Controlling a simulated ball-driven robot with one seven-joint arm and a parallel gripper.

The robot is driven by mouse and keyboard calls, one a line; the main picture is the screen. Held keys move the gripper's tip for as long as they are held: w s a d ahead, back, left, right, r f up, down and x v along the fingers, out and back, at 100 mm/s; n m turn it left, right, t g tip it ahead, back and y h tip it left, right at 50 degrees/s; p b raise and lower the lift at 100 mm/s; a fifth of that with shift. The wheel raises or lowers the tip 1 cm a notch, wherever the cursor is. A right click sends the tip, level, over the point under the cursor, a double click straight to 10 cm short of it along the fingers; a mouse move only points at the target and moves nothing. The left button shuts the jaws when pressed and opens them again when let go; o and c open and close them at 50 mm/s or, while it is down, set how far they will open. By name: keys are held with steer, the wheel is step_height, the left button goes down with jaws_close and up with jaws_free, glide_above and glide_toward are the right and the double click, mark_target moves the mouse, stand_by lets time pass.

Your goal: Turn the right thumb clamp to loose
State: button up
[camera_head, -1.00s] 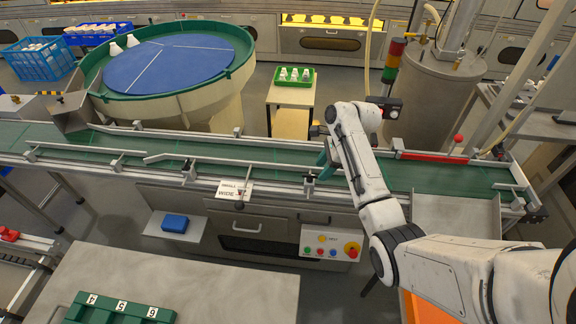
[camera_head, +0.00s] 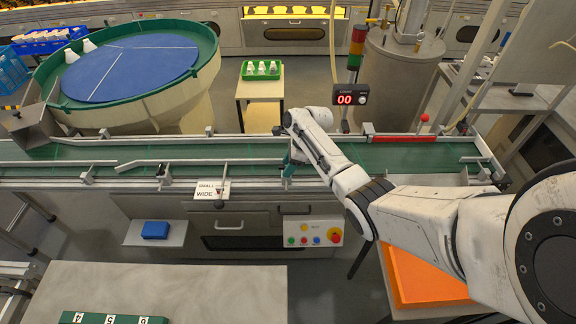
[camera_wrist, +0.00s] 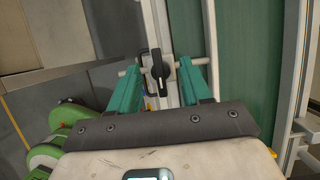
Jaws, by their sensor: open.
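The right thumb clamp (camera_wrist: 160,66) shows in the wrist view as a black lever on a pale rail fitting, with its long axis running up and down the picture. My gripper (camera_wrist: 164,68) is open, its two teal fingers standing on either side of the lever with gaps between. I cannot tell if the fingertips reach down to its height. In the head view my gripper (camera_head: 289,166) is at the conveyor's near guide rail, and my arm and fingers hide the clamp. Another clamp (camera_head: 163,173) stands further left on the same rail.
The green conveyor belt (camera_head: 390,155) runs across the view between metal guide rails. A small/wide sign (camera_head: 211,190) is on the near side, left of my gripper. A button panel (camera_head: 312,231) sits below. A red counter display (camera_head: 350,94) stands behind the belt.

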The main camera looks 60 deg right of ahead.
steer(key=shift+w+f, duration=0.1)
steer(key=shift+f, duration=0.1)
jaws_close()
stand_by(0.4)
